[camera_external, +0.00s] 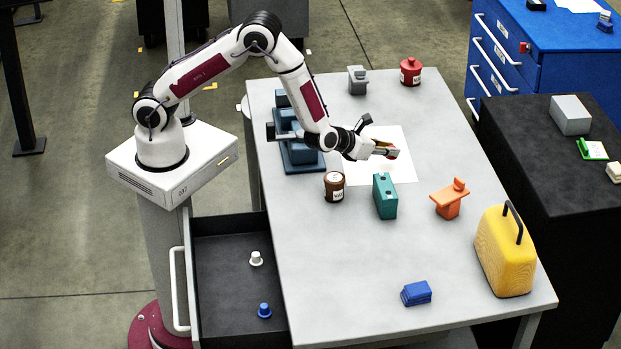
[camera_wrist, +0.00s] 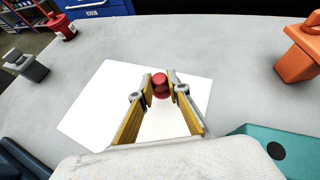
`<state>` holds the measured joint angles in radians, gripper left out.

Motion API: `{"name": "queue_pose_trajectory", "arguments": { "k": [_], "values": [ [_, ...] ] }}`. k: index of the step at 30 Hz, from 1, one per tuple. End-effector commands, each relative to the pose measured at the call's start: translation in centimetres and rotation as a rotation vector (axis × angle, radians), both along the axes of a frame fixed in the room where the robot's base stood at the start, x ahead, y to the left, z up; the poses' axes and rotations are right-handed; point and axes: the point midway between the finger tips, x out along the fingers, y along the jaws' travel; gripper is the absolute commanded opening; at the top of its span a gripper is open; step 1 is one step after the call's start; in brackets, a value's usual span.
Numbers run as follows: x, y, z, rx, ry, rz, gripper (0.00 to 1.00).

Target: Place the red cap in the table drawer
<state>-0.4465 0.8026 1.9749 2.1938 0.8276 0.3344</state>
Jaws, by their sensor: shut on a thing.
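The red cap (camera_wrist: 160,84) is between the fingertips of my gripper (camera_wrist: 160,92) in the wrist view, over a white sheet. In the external view my gripper (camera_external: 388,150) is above the white sheet (camera_external: 400,170) on the table, and only a bit of red shows at its tips. My gripper is shut on the red cap. Whether the cap touches the sheet is hard to tell. The table drawer (camera_external: 230,222) is pulled open at the table's left side. Inside it are a white cap (camera_external: 256,258) and a blue cap (camera_external: 264,310), standing apart.
Near the sheet stand a brown jar (camera_external: 334,187), a teal block (camera_external: 385,196), an orange part (camera_external: 450,199) and a dark blue fixture (camera_external: 300,150). A red jar (camera_external: 411,72) and a grey part (camera_external: 357,80) are at the back. A yellow case (camera_external: 505,250) stands front right.

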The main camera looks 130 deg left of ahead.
Motion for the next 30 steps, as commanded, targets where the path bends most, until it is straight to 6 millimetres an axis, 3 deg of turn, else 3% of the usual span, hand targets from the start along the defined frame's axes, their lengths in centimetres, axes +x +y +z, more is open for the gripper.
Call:
{"name": "queue_pose_trajectory", "arguments": {
  "k": [16, 30],
  "values": [
    [0.0, 0.0, -3.5, -0.001, 0.001, 0.0, 0.05],
    [0.0, 0.0, -3.9, 0.0, 0.0, -0.001, 0.05]
  ]
}}
